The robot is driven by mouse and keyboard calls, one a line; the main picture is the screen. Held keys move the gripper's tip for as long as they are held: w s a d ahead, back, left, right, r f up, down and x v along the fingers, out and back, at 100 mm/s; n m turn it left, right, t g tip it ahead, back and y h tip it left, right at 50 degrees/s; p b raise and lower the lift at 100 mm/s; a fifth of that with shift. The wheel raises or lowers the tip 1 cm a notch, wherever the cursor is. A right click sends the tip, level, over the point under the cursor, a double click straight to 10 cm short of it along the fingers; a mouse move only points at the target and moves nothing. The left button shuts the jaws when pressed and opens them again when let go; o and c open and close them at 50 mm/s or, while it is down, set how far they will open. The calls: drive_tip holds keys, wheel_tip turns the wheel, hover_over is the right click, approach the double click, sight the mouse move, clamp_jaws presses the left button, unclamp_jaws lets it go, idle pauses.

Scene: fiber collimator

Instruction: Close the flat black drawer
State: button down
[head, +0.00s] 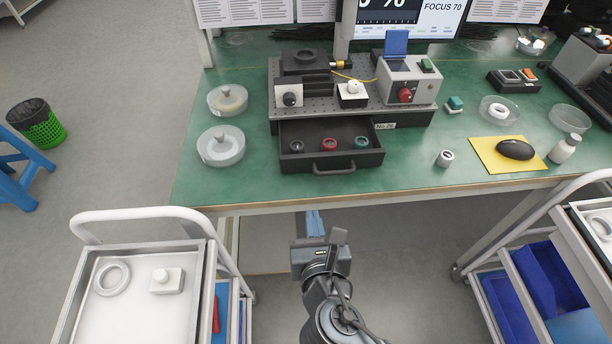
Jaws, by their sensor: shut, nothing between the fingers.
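The flat black drawer (335,164) is pulled out toward me from under the grey perforated breadboard unit (271,118) on the green bench. Its bar handle (334,168) is on the front face. Inside lie a dark ring, a red ring (330,144) and a green ring (361,143). My gripper (314,222) is below the bench's front edge, apart from the drawer and nearer to me. It is shut and empty; its fingertips are partly hard to make out.
On the bench (430,172), round clear dishes (220,146) stand left of the drawer. A small white cylinder (445,158) and a yellow mat (482,163) with a black mouse lie right. White carts flank my arm, the left one holding a tray (140,319).

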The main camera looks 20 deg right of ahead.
drive_tip(key=x, duration=0.4)
drive_tip(key=r+x, duration=0.1)
drive_tip(key=x, duration=0.9)
drive_tip(key=shift+w+r+p, duration=0.3)
approach(302, 133)
drive_tip(key=w, duration=0.2)
drive_tip(key=w+d, duration=0.1)
drive_tip(key=w, duration=0.2)
drive_tip(key=shift+w+d+f, duration=0.1)
drive_tip(key=shift+w+f, duration=0.15)
drive_tip(key=shift+w+d+r, duration=0.15)
drive_tip(key=shift+w+r, duration=0.05)
drive_tip(key=shift+w, duration=0.15)
drive_tip(key=shift+r, duration=0.1)
